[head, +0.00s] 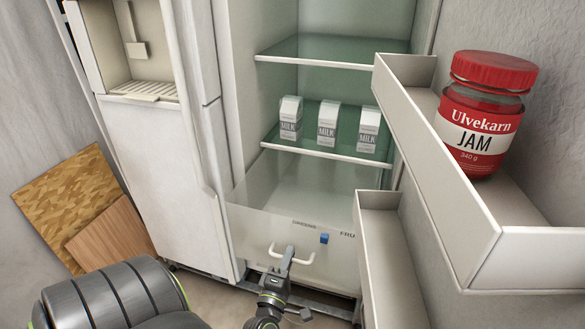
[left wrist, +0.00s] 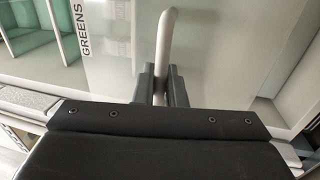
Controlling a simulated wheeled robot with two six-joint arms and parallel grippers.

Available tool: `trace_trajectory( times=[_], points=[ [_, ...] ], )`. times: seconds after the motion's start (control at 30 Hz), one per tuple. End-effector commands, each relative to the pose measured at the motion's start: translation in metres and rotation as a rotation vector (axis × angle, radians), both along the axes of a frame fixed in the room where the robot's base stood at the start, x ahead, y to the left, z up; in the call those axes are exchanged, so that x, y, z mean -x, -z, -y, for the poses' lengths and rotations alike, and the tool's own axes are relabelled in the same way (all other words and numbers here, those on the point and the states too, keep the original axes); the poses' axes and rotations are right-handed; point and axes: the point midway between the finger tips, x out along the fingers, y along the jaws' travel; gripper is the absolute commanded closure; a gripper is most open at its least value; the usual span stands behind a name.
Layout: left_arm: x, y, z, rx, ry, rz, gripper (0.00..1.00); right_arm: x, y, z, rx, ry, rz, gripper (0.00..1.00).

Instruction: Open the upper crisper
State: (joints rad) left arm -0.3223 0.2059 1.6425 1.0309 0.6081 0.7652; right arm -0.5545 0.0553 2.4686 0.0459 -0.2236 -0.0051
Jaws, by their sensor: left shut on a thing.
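The upper crisper (head: 260,226) is a clear drawer low in the open fridge, with a pale bar handle (head: 307,259) on its front. Its front bears a GREENS label, a partly hidden FRU label and a small blue slider (head: 324,238). I see down into the drawer over its front edge; how far out it stands is hard to tell. My left gripper (head: 288,258) is shut on the handle. In the left wrist view the gripper's fingers (left wrist: 161,88) sit on both sides of the handle bar (left wrist: 166,45). My right gripper is not in view.
The fridge door's upper bin (head: 425,140) with a red jam jar (head: 484,115) and its lower bin (head: 385,250) stand close to the drawer's right. Several milk cartons (head: 327,125) stand on the glass shelf above. The closed left door (head: 165,170) borders the drawer.

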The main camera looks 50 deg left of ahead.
Motion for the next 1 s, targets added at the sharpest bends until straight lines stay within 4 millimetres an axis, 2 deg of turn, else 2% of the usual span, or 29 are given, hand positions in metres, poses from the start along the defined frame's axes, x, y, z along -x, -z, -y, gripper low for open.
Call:
trace_trajectory(
  times=[0.23, 0.67, 0.7, 0.73, 1.0],
  points=[
    [0.016, 0.001, 0.009, 0.002, 0.000, -0.002, 1.00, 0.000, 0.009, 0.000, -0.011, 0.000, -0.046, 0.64],
    [0.019, 0.001, 0.011, 0.002, 0.001, -0.001, 1.00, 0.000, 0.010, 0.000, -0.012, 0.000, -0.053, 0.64],
    [0.019, 0.001, 0.011, 0.002, 0.001, -0.001, 0.88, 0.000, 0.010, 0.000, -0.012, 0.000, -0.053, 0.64],
    [0.019, 0.001, 0.011, 0.002, 0.001, -0.001, 0.85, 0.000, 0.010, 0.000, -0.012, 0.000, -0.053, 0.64],
    [0.020, 0.001, 0.011, 0.000, 0.001, -0.001, 0.85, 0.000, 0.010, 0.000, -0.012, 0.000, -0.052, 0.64]
  ],
)
